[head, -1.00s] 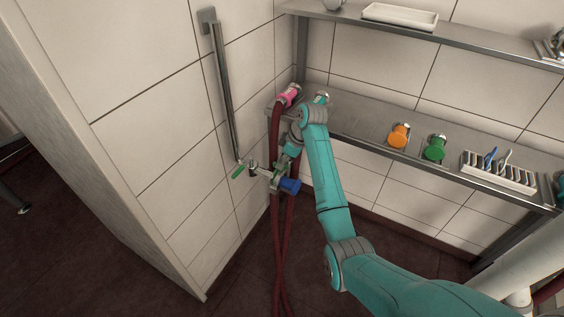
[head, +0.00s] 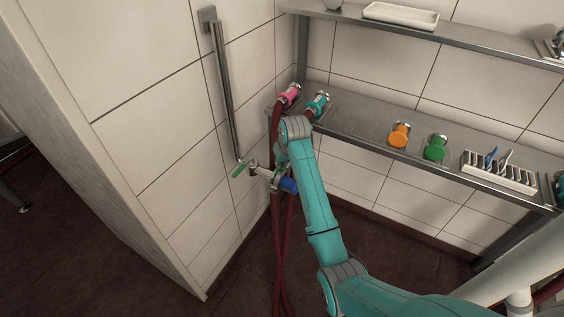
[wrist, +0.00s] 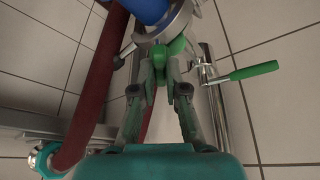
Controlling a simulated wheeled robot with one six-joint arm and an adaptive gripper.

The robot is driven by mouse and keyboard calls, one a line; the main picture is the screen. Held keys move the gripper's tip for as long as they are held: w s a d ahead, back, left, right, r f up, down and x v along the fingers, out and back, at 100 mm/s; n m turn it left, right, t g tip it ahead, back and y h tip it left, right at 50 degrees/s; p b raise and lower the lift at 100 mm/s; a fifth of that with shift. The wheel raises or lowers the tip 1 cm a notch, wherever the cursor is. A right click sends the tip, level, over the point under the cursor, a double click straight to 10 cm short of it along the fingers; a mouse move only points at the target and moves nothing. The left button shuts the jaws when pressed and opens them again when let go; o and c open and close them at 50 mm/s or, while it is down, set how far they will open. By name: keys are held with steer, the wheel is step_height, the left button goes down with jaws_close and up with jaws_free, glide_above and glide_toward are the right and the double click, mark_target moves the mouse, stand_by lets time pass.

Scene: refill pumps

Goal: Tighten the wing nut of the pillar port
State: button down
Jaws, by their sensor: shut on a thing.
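The pillar port is a metal pipe end (head: 262,172) low on the wall pipe, with a clamp ring (wrist: 181,22) and a blue fitting (head: 288,185) at its outer end. The blue fitting also shows at the top of the wrist view (wrist: 150,9). The green wing nut (wrist: 175,46) sits at the clamp. My gripper (wrist: 164,72) is shut on the wing nut, a finger on each side. In the head view my arm hides most of the gripper and the nut. A green lever handle (wrist: 250,72) stands out to the right in the wrist view.
Dark red hoses (head: 279,245) hang beside the port, close to my gripper. Pink (head: 289,95) and teal (head: 317,104) couplings sit at the lower shelf's left end. Orange (head: 399,134) and green (head: 436,147) caps and a slotted rack (head: 499,172) stand farther right.

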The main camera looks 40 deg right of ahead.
steer(key=m, duration=0.2)
steer(key=m+h, duration=0.1)
steer(key=m, duration=0.1)
steer(key=shift+a+g+h, duration=0.1)
steer(key=shift+g+h, duration=0.2)
steer(key=shift+g, duration=0.1)
steer(key=shift+m+g+h, duration=0.4)
steer(key=shift+m+g, duration=0.1)
steer(key=shift+m, duration=1.4)
steer(key=c, duration=1.2)
jaws_free()
steer(key=shift+w, duration=0.1)
steer(key=v, duration=1.2)
steer(key=shift+w+a, duration=0.1)
